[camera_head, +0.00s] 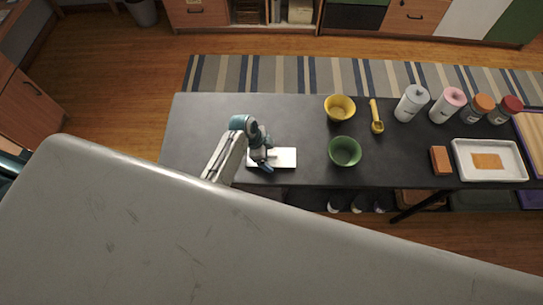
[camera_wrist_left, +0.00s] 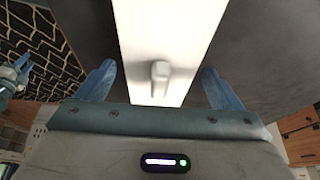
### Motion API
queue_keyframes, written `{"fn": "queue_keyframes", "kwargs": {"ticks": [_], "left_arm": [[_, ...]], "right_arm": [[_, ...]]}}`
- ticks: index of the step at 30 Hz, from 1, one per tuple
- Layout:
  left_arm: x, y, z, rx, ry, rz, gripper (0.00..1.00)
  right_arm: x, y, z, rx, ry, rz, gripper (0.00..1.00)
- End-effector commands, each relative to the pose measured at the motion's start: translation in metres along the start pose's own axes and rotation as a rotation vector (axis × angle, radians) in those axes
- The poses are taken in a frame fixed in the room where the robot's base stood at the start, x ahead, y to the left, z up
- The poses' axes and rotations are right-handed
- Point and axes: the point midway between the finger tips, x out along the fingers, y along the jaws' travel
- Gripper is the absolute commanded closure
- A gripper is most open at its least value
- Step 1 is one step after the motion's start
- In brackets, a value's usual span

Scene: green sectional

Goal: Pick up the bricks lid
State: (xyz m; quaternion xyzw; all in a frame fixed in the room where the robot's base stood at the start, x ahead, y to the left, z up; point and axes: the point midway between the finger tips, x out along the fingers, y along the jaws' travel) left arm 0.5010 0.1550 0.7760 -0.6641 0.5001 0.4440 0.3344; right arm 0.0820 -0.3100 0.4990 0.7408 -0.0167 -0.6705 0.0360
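The bricks lid (camera_head: 286,156) is a white flat rectangle lying on the dark table. In the left wrist view the lid (camera_wrist_left: 165,30) runs up the picture, with a small white knob (camera_wrist_left: 160,78) on top. My left gripper (camera_head: 264,165) is over the left part of the lid in the head view. In the left wrist view its blue fingers (camera_wrist_left: 161,88) are spread wide, one on each side of the lid, with the knob between them. Nothing is gripped. I cannot tell the height of the fingertips above the table.
A white tray (camera_head: 459,163) holding a flat orange piece stands at the right, beside an orange-brown brick (camera_head: 440,160). A green bowl (camera_head: 345,152), yellow bowl (camera_head: 339,107), yellow scoop (camera_head: 376,120) and several jars stand right of the lid. The table's left end is clear.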

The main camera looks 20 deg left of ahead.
Motion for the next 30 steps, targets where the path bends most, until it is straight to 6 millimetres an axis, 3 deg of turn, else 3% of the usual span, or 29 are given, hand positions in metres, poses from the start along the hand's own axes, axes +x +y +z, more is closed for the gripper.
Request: {"fn": "queue_keyframes", "kwargs": {"ticks": [1,6,19,27,30], "left_arm": [[0.0,0.0,0.0,0.0,0.0,0.0,0.22],[0.0,0.0,0.0,0.0,0.0,0.0,0.51],[-0.005,0.0,-0.002,0.0,0.001,-0.002,0.51],[-0.031,-0.001,-0.013,0.001,0.002,-0.005,0.51],[-0.035,0.021,0.0,0.0,-0.001,0.0,0.51]], "right_arm": [[0.0,0.0,0.0,0.0,0.0,0.0,0.64],[0.0,0.0,0.0,0.0,0.0,0.0,0.64],[0.004,0.0,0.0,0.0,0.001,0.0,0.64],[0.021,-0.002,0.002,0.0,0.0,0.0,0.64],[0.028,-0.002,0.003,0.0,0.0,0.0,0.64]]}}
